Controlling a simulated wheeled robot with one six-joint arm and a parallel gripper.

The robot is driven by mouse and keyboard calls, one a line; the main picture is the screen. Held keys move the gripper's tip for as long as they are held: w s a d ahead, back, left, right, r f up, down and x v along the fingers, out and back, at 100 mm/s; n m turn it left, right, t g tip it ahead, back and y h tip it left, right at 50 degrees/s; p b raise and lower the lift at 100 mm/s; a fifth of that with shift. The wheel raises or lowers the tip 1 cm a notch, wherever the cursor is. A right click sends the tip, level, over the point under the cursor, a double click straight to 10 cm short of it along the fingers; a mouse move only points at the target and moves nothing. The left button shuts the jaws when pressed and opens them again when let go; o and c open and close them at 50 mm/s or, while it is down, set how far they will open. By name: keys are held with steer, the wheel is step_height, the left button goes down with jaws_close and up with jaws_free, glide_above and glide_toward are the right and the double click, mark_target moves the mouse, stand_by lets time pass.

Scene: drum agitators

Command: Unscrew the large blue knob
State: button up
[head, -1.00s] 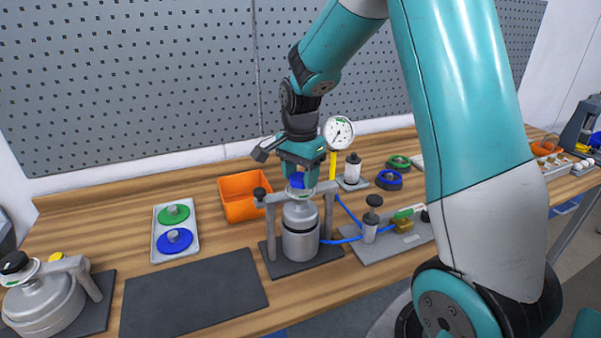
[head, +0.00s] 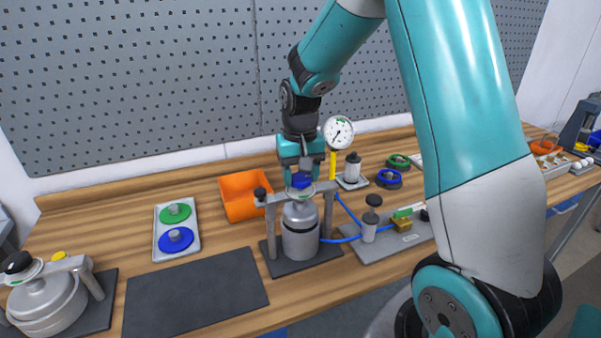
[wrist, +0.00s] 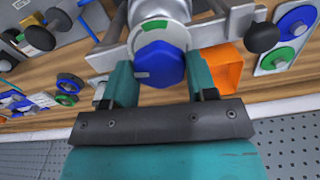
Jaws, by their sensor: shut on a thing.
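The knob's underside is hidden.
An orange bin (head: 240,196) stands behind and left of the frame. A tray (head: 160,244) with green and blue discs lies further left. A pressure gauge (head: 338,132) and a valve plate (head: 405,236) are close on the right. A dark mat (head: 195,298) lies bare in front.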

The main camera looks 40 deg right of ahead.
steer(key=n, duration=0.5)
steer(key=shift+s+f+n, duration=0.1)
steer(key=shift+n, duration=0.2)
steer(key=n, duration=0.4)
steer(key=shift+n, duration=0.3)
steer(key=n, duration=0.4)
steer(key=shift+f+p, duration=0.1)
steer(key=shift+p, duration=0.25)
steer(key=n, duration=0.4)
steer(key=shift+n, duration=0.3)
steer(key=shift+s, duration=0.1)
steer(key=o, duration=0.9)
steer(key=shift+o, duration=0.2)
